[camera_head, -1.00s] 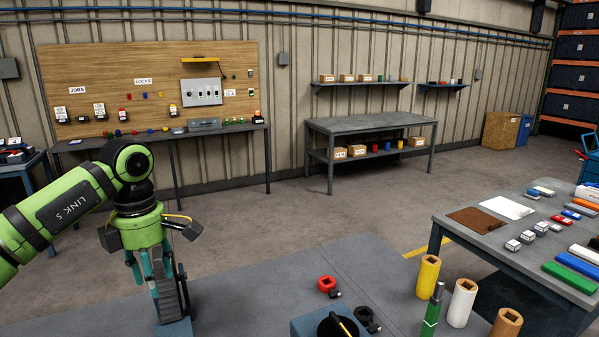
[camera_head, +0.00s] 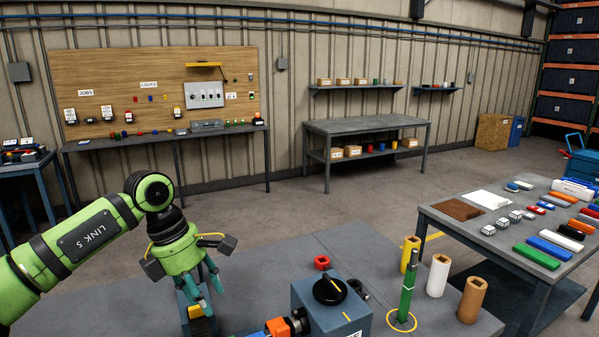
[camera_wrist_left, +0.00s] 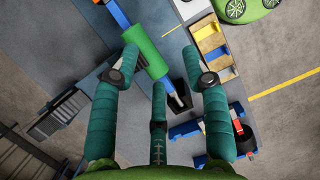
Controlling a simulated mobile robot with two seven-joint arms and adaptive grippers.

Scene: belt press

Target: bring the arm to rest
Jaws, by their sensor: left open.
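My left arm (camera_head: 85,240), green with a "LINK 5" label, comes in from the left in the head view. Its left gripper (camera_head: 207,288) points down over the left part of the grey bench (camera_head: 120,308), with its teal fingers spread. In the left wrist view the gripper (camera_wrist_left: 160,62) is open. A green cylinder (camera_wrist_left: 150,55) shows between the fingertips there, in line with a blue part; it looks beyond the fingers, but I cannot tell how far. My right gripper is not in view.
A blue box with a black knob (camera_head: 330,290) stands to the right of my gripper, with an orange-ended part beside it. A green upright tool (camera_head: 407,285), a white cylinder (camera_head: 437,275) and a brown cylinder (camera_head: 472,298) stand further right. A side table (camera_head: 530,250) holds several blocks.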

